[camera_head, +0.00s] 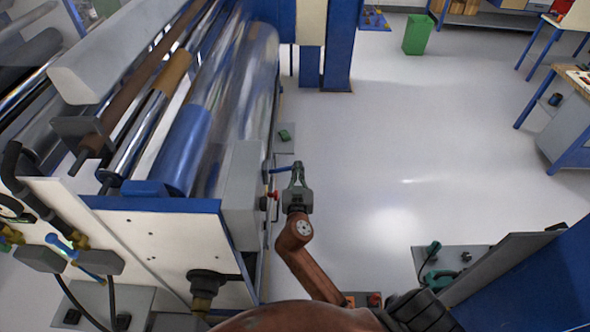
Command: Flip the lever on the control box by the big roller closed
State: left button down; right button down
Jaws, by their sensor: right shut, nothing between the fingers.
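The grey control box (241,190) stands at the near end of the big clear-wrapped roller (247,85). A short blue lever (279,171) sticks out from the right side of the box, roughly level. A small red part (273,196) sits just below it. My right gripper (297,168) is shut and empty, just right of the lever. Its fingertips are close to the lever's outer end; I cannot tell whether they touch. My left gripper is not in view.
The roller machine with its white and blue end panel (160,235) fills the left side. The floor (400,150) right of my gripper is clear. A green bin (418,34) stands far back, a workbench (570,130) at right. A blue post (338,45) rises behind.

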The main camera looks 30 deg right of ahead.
jog(key=shift+s+d+f+m+b, duration=0.2)
jog(key=shift+f+m+b, duration=0.2)
jog(key=shift+f+b, duration=0.55)
jog(key=shift+s+d+f+m+b, duration=0.1)
jog(key=shift+d+f+m+b, duration=0.3)
jog(key=shift+b, duration=0.9)
jog(key=shift+s+d+f+m+b, duration=0.1)
jog(key=shift+f+m+b, duration=0.3)
jog(key=shift+f+b, duration=0.6)
jog(key=shift+r, duration=0.25)
notch_tip(320, 180, up, 10)
